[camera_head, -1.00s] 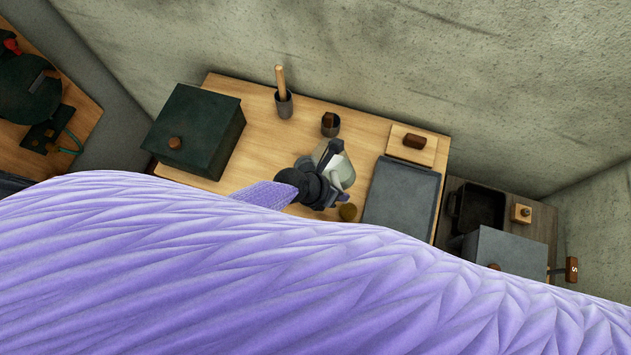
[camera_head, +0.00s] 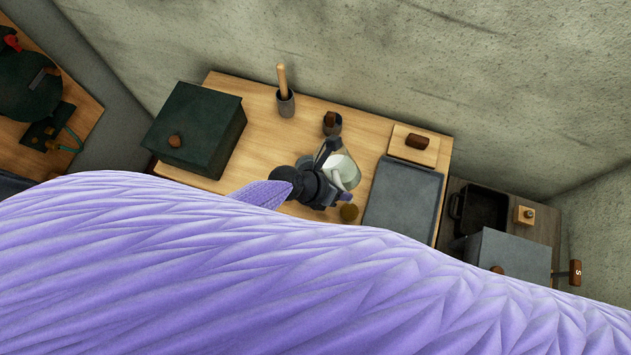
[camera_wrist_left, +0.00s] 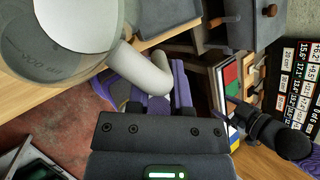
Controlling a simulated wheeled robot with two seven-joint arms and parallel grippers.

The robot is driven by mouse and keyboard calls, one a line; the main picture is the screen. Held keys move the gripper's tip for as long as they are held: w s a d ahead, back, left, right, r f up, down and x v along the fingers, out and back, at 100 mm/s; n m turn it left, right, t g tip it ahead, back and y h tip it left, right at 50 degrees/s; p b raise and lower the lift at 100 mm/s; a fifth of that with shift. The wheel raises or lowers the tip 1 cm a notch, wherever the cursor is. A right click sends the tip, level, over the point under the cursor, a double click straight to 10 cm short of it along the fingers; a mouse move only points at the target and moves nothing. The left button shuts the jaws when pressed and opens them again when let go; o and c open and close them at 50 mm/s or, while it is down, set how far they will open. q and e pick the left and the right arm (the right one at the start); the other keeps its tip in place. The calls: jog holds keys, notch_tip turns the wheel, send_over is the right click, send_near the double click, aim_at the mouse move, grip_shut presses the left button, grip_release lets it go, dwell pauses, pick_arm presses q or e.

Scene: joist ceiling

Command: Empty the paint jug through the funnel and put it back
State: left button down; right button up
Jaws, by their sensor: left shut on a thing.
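The paint jug (camera_head: 343,170) is a clear vessel with a pale handle and whitish contents, seen tilted above the wooden table. In the left wrist view the jug (camera_wrist_left: 75,35) fills the upper left, with its handle (camera_wrist_left: 148,72) running down to the fingers. My left gripper (camera_head: 332,188) is shut on the handle; its purple fingers also show in the left wrist view (camera_wrist_left: 160,100). I cannot make out a funnel; the gripper and jug hide the table beneath them.
On the table (camera_head: 262,130) stand a dark green box (camera_head: 205,125), a cup with a stick (camera_head: 285,103), a small cup (camera_head: 332,124), a grey tray (camera_head: 403,200) and a wooden block (camera_head: 415,146). A round olive-brown thing (camera_head: 349,212) lies near the gripper. A purple ribbed surface hides the foreground.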

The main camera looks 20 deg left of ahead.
pick_arm(q)
jog(key=shift+h+b, duration=0.3)
jog(key=shift+b, duration=0.35)
jog(key=shift+r, duration=0.15)
jog(key=shift+h, duration=0.5)
jog(key=shift+b, duration=0.35)
